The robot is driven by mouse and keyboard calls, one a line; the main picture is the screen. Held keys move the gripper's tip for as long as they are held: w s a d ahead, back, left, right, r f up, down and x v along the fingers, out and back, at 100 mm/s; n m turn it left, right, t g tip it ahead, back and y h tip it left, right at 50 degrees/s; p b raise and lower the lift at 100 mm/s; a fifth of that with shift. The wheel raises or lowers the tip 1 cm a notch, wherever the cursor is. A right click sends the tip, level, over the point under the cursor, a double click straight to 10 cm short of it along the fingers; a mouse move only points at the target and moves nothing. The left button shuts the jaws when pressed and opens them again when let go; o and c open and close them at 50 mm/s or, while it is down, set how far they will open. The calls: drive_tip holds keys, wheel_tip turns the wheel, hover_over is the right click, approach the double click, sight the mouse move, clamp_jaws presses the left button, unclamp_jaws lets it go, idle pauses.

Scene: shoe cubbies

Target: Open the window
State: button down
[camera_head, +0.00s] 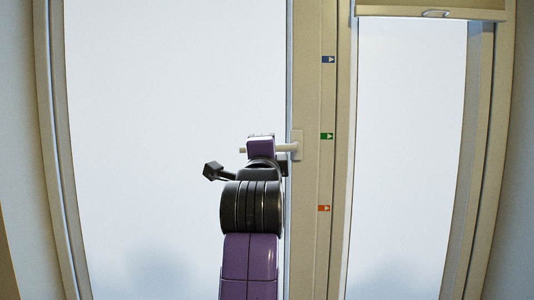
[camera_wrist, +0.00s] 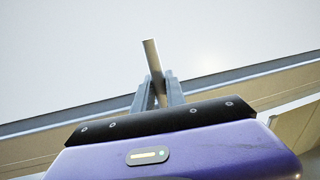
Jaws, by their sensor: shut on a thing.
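The window's large left pane (camera_head: 150,110) is pale and set in a beige frame (camera_head: 306,230). Its light handle (camera_head: 287,148) sits on a small plate on the frame's right upright and points left, about level. My gripper (camera_head: 262,146) is at the handle, with the handle's free end showing just left of it. In the wrist view, the two grey fingers of my gripper (camera_wrist: 160,92) are shut on the handle (camera_wrist: 151,55), which sticks out beyond them. My gripper hides the handle's middle part. I cannot tell any gap between the sash and the outer frame.
Blue (camera_head: 328,59), green (camera_head: 327,136) and red (camera_head: 323,208) arrow labels mark the upright right of the handle. A narrower pane (camera_head: 410,130) stands further right, with a beige blind (camera_head: 430,10) at its top. Walls flank the window. The space before the panes looks clear.

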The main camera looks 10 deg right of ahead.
drive_tip(key=shift+d, duration=0.1)
drive_tip(key=s+a+h+b, duration=0.1)
drive_tip(key=s+a+b, duration=0.2)
drive_tip(key=s+a, duration=0.4)
drive_tip(key=s+a+m+g+h+b, duration=0.1)
drive_tip(key=s+a+b, duration=0.2)
drive_tip(key=s+a, duration=0.5)
drive_tip(key=s, duration=0.7)
drive_tip(key=shift+s+m+h+b, duration=0.15)
drive_tip(key=shift+m+h+b, duration=0.15)
drive_tip(key=shift+d+f, duration=0.1)
drive_tip(key=shift+f, duration=0.05)
drive_tip(key=c, duration=1.4)
unclamp_jaws()
drive_tip(key=shift+o, duration=0.2)
drive_tip(key=v, duration=0.7)
drive_tip(key=shift+s, duration=0.35)
